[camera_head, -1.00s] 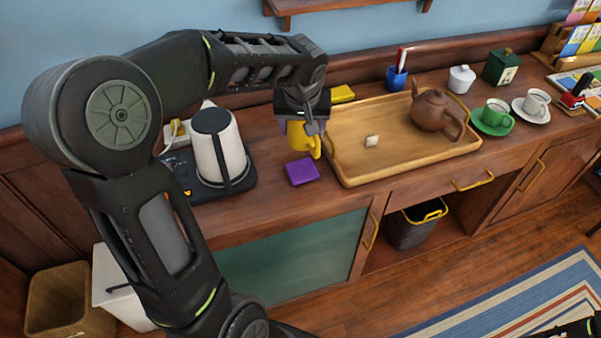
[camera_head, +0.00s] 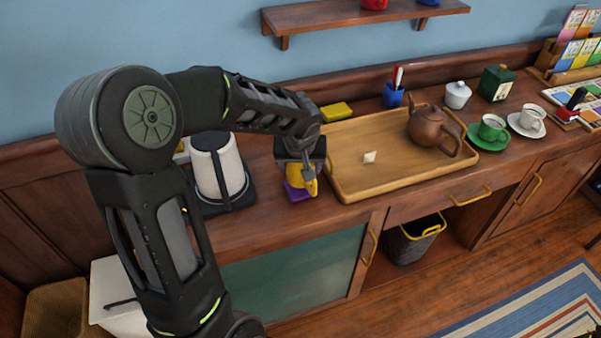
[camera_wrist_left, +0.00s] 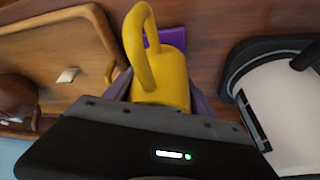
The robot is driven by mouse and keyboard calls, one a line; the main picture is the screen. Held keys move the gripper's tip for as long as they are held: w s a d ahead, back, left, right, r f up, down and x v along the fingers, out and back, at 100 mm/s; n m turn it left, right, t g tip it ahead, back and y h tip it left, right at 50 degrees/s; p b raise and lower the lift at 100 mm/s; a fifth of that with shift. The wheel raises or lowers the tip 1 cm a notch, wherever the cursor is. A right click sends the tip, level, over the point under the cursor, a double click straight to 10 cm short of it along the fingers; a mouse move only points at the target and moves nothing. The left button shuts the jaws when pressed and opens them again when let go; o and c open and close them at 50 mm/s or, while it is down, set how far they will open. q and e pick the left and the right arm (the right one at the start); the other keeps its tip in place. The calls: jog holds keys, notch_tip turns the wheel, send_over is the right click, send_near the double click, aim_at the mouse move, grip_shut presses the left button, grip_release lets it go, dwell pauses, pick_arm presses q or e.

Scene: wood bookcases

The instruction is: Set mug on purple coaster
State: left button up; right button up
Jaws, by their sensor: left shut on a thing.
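The yellow mug (camera_head: 294,171) is in my left gripper (camera_head: 307,177), which is shut on it. In the head view the mug is over or on the purple coaster (camera_head: 296,194), whose front part shows below it. In the left wrist view the mug (camera_wrist_left: 170,78) sits between the fingers of the gripper (camera_wrist_left: 160,97), its handle toward the top. A purple part of the coaster (camera_wrist_left: 175,38) shows behind it. I cannot tell whether the mug's base touches the coaster. My right gripper is not in view.
A white kettle (camera_head: 217,165) on a dark base stands left of the mug. A wooden tray (camera_head: 345,188) with a brown teapot (camera_head: 428,125) lies to the right. A yellow block (camera_head: 336,111) is behind. The counter's front edge is close to the coaster.

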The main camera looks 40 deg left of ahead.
pick_arm(q)
jog(key=shift+f, duration=1.35)
jog(key=shift+f, duration=0.2)
jog(key=o, duration=1.7)
jog(key=shift+r, duration=0.4)
jog(key=v, duration=1.1)
jog(key=shift+s+d+r, duration=0.1)
jog(key=shift+r, duration=0.15)
